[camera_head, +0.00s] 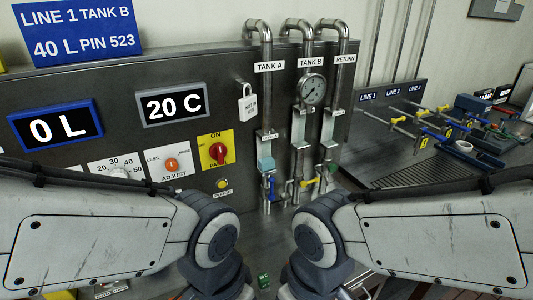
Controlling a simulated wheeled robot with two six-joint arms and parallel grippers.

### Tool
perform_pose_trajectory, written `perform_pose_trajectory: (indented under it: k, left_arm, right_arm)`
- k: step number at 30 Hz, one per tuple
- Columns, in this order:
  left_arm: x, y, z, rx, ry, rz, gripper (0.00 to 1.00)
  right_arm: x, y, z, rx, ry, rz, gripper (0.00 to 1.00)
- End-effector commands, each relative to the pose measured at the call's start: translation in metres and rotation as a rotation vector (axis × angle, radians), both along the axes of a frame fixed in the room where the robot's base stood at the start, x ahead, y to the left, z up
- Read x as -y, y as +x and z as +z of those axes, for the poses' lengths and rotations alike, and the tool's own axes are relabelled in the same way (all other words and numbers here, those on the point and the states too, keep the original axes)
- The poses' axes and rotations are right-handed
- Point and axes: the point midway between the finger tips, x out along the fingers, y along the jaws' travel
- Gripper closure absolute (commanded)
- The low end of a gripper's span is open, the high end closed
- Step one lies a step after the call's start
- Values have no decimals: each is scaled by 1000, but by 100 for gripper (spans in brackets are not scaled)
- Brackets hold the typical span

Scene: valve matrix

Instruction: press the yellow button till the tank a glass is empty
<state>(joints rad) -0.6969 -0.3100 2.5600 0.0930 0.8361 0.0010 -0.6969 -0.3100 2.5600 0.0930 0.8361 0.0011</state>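The small round yellow button (222,184) sits low on the dark panel, just below the red knob, with a small label under it. The pipe labelled TANK A (269,67) has a sight glass (265,162) low on it, with a light blue area showing. I cannot tell the exact level in it. My left and right arms fill the lower left and lower right. Both grippers are out of view below the frame, and nothing is seen touching the button.
The red knob (217,151) is on a yellow plate marked ON. Displays read 0 L (57,125) and 20 C (172,105). A padlock (246,104) hangs beside the pipes. Valve handles (307,183) stick out below. A bench (410,172) with several valves is at right.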

Motion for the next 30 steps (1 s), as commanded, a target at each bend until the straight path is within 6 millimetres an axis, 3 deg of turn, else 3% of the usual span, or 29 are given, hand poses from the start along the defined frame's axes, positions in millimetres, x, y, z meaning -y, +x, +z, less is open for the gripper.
perform_pose_trajectory:
  k: [5, 6, 9, 10, 30]
  left_arm:
    - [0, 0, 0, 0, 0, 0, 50]
    - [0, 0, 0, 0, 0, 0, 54]
    - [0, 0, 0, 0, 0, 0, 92]
    - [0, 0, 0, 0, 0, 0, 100]
    - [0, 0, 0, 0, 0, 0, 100]
  right_arm:
    - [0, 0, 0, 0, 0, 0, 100]
    - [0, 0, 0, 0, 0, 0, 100]
    - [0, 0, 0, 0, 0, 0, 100]
    - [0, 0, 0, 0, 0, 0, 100]
    - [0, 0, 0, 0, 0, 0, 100]
